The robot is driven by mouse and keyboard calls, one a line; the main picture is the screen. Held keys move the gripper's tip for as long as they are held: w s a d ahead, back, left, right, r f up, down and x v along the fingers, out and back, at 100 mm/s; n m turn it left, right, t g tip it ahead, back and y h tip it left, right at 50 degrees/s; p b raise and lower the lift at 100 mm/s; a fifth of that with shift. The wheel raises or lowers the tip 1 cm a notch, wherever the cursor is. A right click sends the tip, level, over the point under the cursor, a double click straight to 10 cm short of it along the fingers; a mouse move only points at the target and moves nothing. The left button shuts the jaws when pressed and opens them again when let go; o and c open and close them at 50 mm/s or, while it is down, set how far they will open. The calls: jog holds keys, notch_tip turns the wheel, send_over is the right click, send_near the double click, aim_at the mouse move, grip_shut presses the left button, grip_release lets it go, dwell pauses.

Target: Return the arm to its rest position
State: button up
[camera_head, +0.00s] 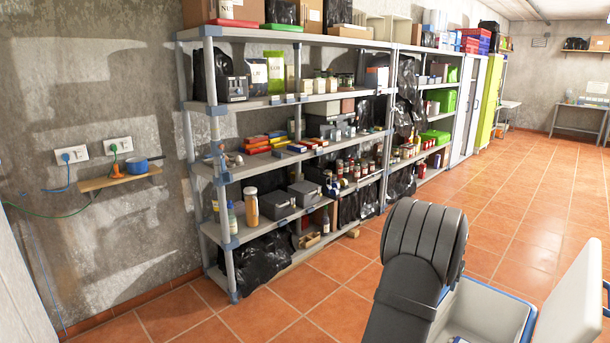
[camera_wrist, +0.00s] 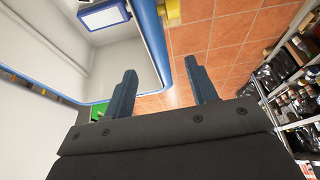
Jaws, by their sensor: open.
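My gripper (camera_wrist: 163,90) shows in the wrist view with its two dark blue fingers spread apart and nothing between them. Beyond the fingers are the tiled floor (camera_wrist: 215,38) and the blue rim of a white open container (camera_wrist: 157,42). In the head view my dark arm (camera_head: 418,255) stands at the lower middle, in front of the white container (camera_head: 485,312). The gripper itself is not visible in the head view.
A grey shelf unit (camera_head: 222,180) loaded with jars, boxes and bags runs along the wall. A small wall shelf (camera_head: 120,180) holds a blue pan (camera_head: 143,164). A pale raised lid (camera_head: 574,297) stands at the right. The tiled floor (camera_head: 515,215) beyond is clear.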

jog(key=w+a+n, duration=0.2)
jog(key=a, duration=0.6)
jog(key=s+a+f+n+y, duration=0.1)
jog(key=s+a+f, duration=0.3)
jog(key=a, duration=0.6)
jog(key=s+a+f+n+t+y, duration=0.1)
jog(key=s+a+f+n, duration=0.2)
jog(key=a, duration=0.7)
jog(key=s+a+f+n, duration=0.2)
jog(key=s+a+f, duration=0.3)
jog(key=a, duration=0.5)
notch_tip(320, 180, down, 2)
jog(key=shift+a+f+y, duration=0.1)
jog(key=shift+a+y, duration=0.1)
jog(key=shift+y, duration=0.2)
